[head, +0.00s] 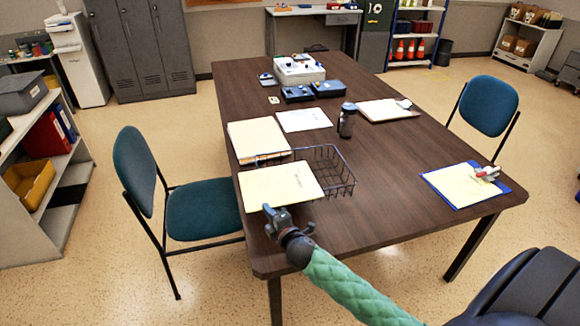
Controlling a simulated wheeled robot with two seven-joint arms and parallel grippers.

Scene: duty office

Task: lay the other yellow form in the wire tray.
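A yellow form (282,184) lies flat at the near left of the table, over the left part of the wire tray (338,180), and reaches past the tray's left side. My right gripper (272,213) is at the form's near edge and looks shut on it; the exact grip of the fingertips is too small to see clearly. The form hides the tray's left part. The right part of the tray that shows is empty. Another yellow sheet (455,186) lies on a blue clipboard (505,187) at the right edge of the table. My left gripper is not in view.
Cream folders (257,137) lie behind the tray, with a white sheet (303,120) beyond. A dark bottle (347,120) stands behind the tray's right side. Teal chairs stand left (200,208) and right (489,105). The table (385,215) is clear between tray and clipboard.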

